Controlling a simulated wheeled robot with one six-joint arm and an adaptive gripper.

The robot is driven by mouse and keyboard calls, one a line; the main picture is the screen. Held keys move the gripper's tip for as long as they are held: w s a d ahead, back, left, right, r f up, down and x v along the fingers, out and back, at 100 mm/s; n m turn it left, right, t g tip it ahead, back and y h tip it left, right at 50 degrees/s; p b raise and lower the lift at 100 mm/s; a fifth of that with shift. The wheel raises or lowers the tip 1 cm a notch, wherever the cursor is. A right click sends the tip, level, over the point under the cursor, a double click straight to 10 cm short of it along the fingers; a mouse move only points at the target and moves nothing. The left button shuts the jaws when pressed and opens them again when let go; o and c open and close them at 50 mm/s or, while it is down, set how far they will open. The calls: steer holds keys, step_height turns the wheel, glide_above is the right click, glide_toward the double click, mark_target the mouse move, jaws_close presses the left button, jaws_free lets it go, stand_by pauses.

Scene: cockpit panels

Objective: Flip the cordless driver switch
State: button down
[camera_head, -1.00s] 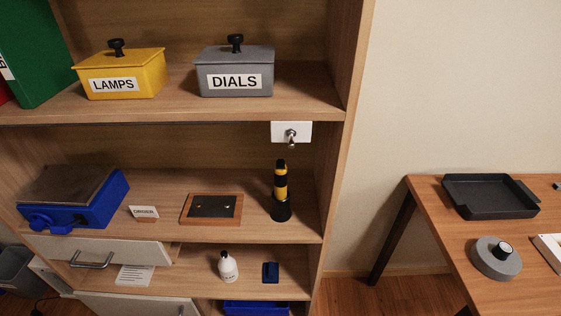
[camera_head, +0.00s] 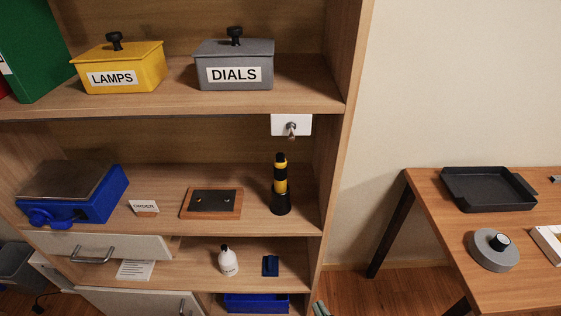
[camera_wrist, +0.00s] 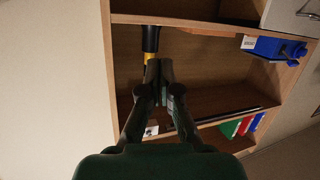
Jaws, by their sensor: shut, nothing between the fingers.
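A yellow-and-black upright tool (camera_head: 281,186), which looks like the cordless driver, stands on its black base at the right of the middle shelf. A white plate with a small metal toggle (camera_head: 291,127) is on the edge of the shelf above it. In the wrist view, turned over, the tool (camera_wrist: 150,42) shows just beyond my gripper (camera_wrist: 159,66). My gripper is shut and empty, its fingertips pointing at the shelf. I cannot tell whether they touch the tool. A white patch, perhaps the plate (camera_wrist: 152,129), is partly hidden beside the left finger.
A yellow LAMPS box (camera_head: 120,70) and a grey DIALS box (camera_head: 234,68) stand above. A framed dark panel (camera_head: 211,203), a label card (camera_head: 144,207) and a blue device (camera_head: 75,193) share the middle shelf. A table (camera_head: 500,275) stands right.

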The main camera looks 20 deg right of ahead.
steer(key=w+a+r+m+h, duration=0.1)
steer(key=w+r, duration=0.4)
steer(key=w, duration=0.2)
steer(key=w+r+h, duration=0.1)
steer(key=w+r, duration=0.3)
steer(key=w, duration=0.3)
steer(key=w+r+m+h, duration=0.1)
steer(key=w+r+m, duration=0.1)
steer(key=w+r, duration=0.2)
steer(key=w+r+m+h, duration=0.2)
steer(key=w+r, duration=0.2)
steer(key=r, duration=0.7)
steer(key=shift+a, duration=0.4)
glide_above(281, 155)
steer(key=s, duration=0.2)
steer(key=f, duration=0.1)
steer(key=shift+w+a+f, duration=0.1)
steer(key=shift+a+f, duration=0.05)
steer(key=shift+f, duration=0.9)
steer(key=shift+a+f, duration=0.15)
steer(key=shift+f, duration=0.9)
